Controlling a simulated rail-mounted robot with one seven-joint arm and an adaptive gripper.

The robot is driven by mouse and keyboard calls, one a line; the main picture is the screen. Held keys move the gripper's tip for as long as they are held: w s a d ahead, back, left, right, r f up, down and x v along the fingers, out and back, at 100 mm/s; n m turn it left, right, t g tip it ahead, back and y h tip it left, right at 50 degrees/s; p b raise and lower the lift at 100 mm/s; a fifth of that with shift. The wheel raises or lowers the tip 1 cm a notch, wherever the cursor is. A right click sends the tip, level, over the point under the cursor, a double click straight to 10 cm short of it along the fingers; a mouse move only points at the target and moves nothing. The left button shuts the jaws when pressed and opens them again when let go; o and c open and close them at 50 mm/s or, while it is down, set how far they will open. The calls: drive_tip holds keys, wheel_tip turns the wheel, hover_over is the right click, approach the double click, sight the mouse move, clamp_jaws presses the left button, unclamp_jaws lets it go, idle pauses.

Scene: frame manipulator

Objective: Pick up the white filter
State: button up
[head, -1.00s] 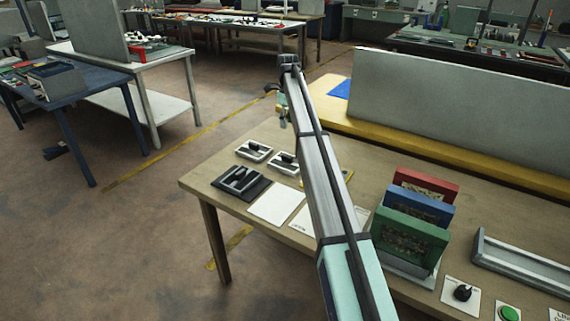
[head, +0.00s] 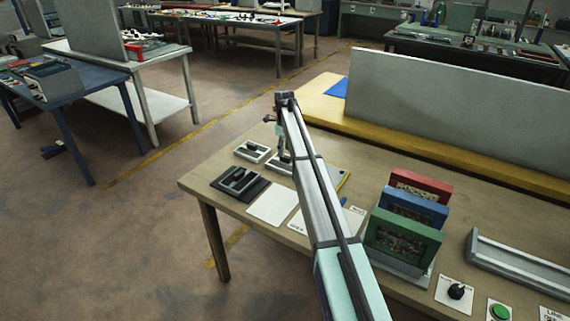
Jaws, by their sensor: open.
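I cannot clearly pick out a white filter in the head view. Three upright framed panels, red (head: 421,184), blue (head: 413,205) and green (head: 402,239), stand in a rack on the wooden table (head: 222,163); none is white. My arm reaches across the table from the front. My gripper (head: 284,157) is small in the view and points down, over or just above the right one of two small pale trays (head: 276,168). It looks empty, and its fingertips are hard to make out. My arm hides part of the table behind it.
The left pale tray (head: 252,151) holds a dark piece. A black tray (head: 240,182) and a white sheet (head: 272,206) lie nearer. A grey channel (head: 520,264), a black knob (head: 457,291) and a green button (head: 500,312) are at right. A grey partition (head: 450,115) stands behind.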

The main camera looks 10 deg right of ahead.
sight(285, 157)
drive_tip(key=shift+f+p, duration=0.7)
drive_tip(key=shift+f, duration=1.6)
clamp_jaws()
drive_tip(key=shift+r, duration=0.1)
